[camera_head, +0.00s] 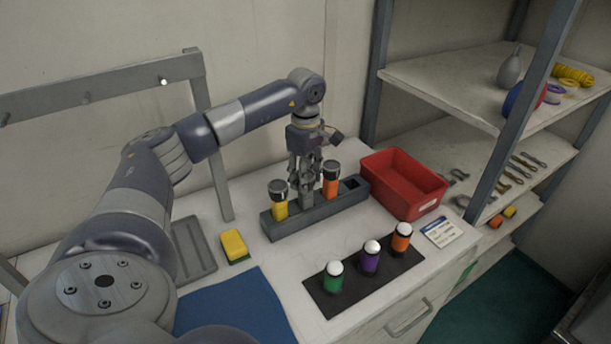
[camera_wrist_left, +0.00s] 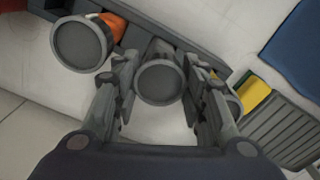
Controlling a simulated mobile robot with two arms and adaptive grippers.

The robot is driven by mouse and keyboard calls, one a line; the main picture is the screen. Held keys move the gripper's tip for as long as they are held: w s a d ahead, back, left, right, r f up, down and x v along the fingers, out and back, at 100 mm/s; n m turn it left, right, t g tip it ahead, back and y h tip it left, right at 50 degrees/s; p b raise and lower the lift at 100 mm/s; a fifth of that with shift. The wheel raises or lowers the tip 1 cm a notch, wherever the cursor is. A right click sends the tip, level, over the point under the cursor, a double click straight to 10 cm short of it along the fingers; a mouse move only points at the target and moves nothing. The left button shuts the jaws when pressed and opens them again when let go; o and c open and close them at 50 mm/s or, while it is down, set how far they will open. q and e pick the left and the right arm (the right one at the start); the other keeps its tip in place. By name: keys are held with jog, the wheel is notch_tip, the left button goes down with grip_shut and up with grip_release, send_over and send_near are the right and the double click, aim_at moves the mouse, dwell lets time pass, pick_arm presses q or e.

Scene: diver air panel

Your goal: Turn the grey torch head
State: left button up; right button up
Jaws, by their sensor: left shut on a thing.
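A dark grey rack (camera_head: 335,211) on the bench holds torches upright in a row. The middle one is a grey torch (camera_wrist_left: 160,84) with a round head, seen from above in the left wrist view. My left gripper (camera_head: 307,190) points down over the rack's middle, its fingers on both sides of that head and shut on it. The gripper hides most of this torch in the head view. A yellow torch (camera_head: 280,206) with a grey head stands left of it, and an orange torch (camera_head: 330,186) with a grey head stands right. My right gripper is not in view.
A red bin (camera_head: 405,185) stands close right of the rack. A black mat (camera_head: 350,293) in front carries green, purple and orange white-topped things. A yellow sponge (camera_head: 233,244), a grey tray (camera_head: 192,250) and a blue mat (camera_head: 240,310) lie to the left. Shelving stands at right.

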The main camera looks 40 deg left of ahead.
pick_arm(q)
jog(key=shift+m, duration=2.2)
jog(key=o, duration=1.1)
jog(key=shift+r, duration=0.1)
notch_tip(320, 180, up, 12)
jog(key=shift+f, duration=0.1)
